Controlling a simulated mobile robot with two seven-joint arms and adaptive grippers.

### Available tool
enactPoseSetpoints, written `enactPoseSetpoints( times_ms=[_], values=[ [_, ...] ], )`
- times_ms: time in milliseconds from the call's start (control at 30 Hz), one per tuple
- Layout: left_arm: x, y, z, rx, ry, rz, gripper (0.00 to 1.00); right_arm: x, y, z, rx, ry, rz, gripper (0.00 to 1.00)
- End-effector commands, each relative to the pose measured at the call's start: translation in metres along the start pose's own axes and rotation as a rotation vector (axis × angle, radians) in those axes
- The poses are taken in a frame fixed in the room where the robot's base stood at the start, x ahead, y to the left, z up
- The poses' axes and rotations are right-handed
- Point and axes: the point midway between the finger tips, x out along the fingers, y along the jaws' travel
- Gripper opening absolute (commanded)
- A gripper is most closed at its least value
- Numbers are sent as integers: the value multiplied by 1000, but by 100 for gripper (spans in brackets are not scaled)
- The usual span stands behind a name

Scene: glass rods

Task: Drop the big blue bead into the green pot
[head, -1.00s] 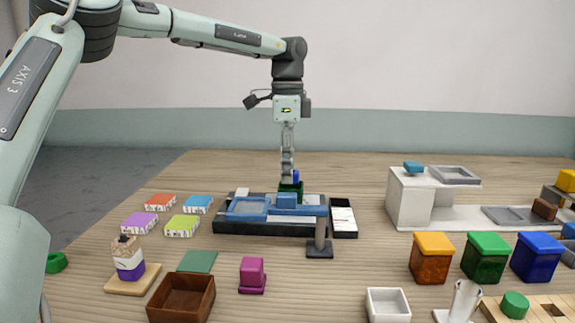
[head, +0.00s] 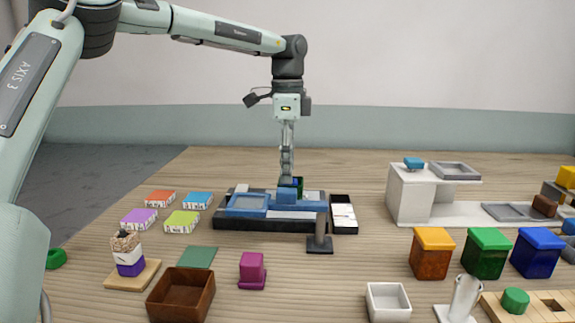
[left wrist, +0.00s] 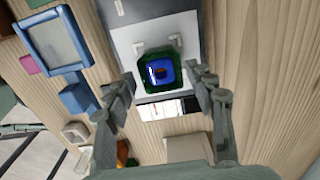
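The green pot (left wrist: 150,86) stands on a white pad with corner marks in the left wrist view. It is partly hidden behind a blue block in the head view (head: 300,184). The big blue bead (left wrist: 166,62), with a dark centre, shows inside the pot's green rim. Its depth in the pot is hard to tell. My left gripper (left wrist: 162,78) is open, its two fingers apart on either side of the pot and clear of the bead. In the head view the left gripper (head: 287,180) points straight down at the pot. My right gripper is out of view.
A black tray (head: 225,225) holds a blue frame (head: 247,203) and a blue block (head: 288,196) close to the pot. A dark post (head: 320,232) stands in front. Coloured bins (head: 487,253) and a white stand (head: 408,195) are at right. Wood behind the tray is clear.

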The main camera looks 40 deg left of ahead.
Motion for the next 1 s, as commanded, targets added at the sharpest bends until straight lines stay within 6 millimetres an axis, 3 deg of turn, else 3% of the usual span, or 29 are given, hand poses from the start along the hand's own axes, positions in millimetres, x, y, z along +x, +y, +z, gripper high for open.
enactPoseSetpoints(
  times_ms=[267,700,1000],
  values=[
    [-9,-1,0,0,-1,-3,54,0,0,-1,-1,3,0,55],
    [-93,-1,0,-1,3,-2,54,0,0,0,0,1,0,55],
    [-120,0,0,0,0,0,54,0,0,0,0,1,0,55]
  ],
)
